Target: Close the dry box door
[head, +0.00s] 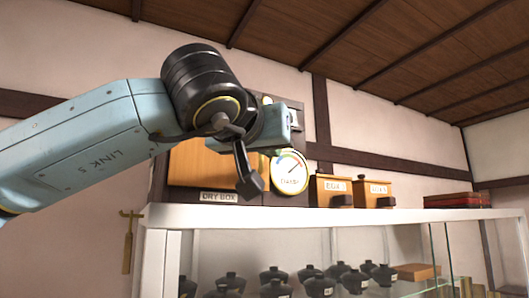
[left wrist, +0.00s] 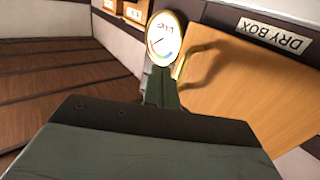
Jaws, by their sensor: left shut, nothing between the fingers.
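The dry box (head: 160,178) stands on top of the white cabinet, behind my left arm. Its wooden door (head: 205,167) is partly covered by my arm. The door panel (left wrist: 245,90) also shows in the left wrist view, with a brass handle (left wrist: 182,58) near the gauge side. The door looks about flush with the dark frame; I cannot tell whether a small gap is left. My left gripper (head: 252,184) is shut and empty, in front of the door near its gauge-side edge. I cannot tell whether it touches the door. My right gripper is not in view.
A round gauge (head: 290,172) sits right of the door. Two small wooden boxes (head: 330,188) and a red box (head: 455,201) stand further right on the cabinet top (head: 400,215). Several dark jars (head: 320,284) sit behind glass below. A brass hook (head: 128,245) hangs at left.

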